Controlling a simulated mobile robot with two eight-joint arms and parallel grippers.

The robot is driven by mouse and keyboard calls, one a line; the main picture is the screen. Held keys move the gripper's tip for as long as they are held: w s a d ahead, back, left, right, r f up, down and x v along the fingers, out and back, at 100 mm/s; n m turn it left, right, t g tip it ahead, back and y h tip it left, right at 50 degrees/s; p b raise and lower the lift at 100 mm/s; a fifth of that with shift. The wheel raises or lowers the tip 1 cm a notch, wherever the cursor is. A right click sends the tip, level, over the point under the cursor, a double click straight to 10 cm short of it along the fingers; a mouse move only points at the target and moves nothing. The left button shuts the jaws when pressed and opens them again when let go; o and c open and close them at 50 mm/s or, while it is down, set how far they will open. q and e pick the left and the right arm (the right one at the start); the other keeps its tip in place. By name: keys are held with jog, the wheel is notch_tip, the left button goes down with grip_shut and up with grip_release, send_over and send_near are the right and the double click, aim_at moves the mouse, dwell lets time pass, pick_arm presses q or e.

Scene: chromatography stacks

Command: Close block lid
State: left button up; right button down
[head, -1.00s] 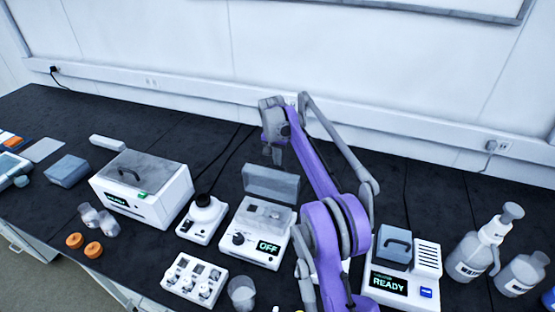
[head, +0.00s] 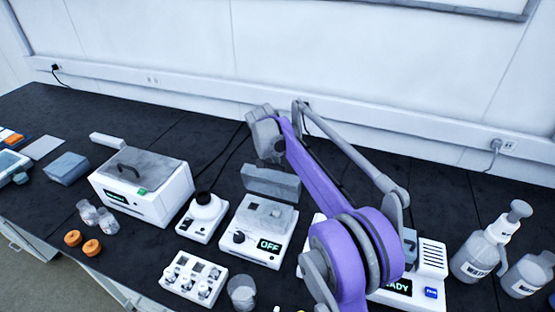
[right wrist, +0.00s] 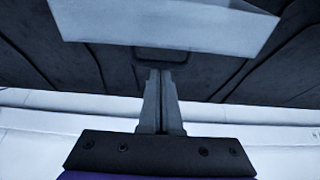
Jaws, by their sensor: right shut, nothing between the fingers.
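The block is a white unit (head: 252,250) with a dark knob and a green "OFF" display, in the middle of the bench. Its grey lid (head: 272,184) stands open, raised at the unit's back edge. My right gripper (head: 270,158) is just behind and above the lid, pointing down, its tips partly hidden by the lid. In the right wrist view the fingers (right wrist: 160,75) are shut together and empty. Their tips are close to a pale panel (right wrist: 165,25), which seems to be the lid; I cannot tell whether they touch it. My left gripper is out of view.
A larger white box (head: 148,195) with a grey lid and a small white device (head: 202,217) stand left. A vial rack (head: 193,278) is in front. The "READY" unit (head: 432,262) and bottles (head: 482,252) are right. Bare bench lies behind the lid.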

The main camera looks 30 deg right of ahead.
aim_at(271, 170)
jog(key=s+a+t+h, duration=0.1)
jog(key=a, duration=0.1)
jog(key=s+a+t+h+b, duration=0.1)
jog(key=s, duration=0.1)
jog(key=s+a+t+h+b, duration=0.1)
jog(key=a+h, duration=0.1)
jog(key=shift+s+a+r+t, duration=0.25)
jog(key=shift+s+a+t, duration=0.05)
jog(key=s+a+f+t+h+b, duration=0.4)
jog(key=s+a+f+b, duration=0.1)
jog(key=s+a, duration=0.1)
jog(key=shift+a+f+h+b, duration=0.15)
jog(key=shift+a+h+b, duration=0.25)
jog(key=shift+a, duration=0.05)
jog(key=shift+s+f, duration=0.1)
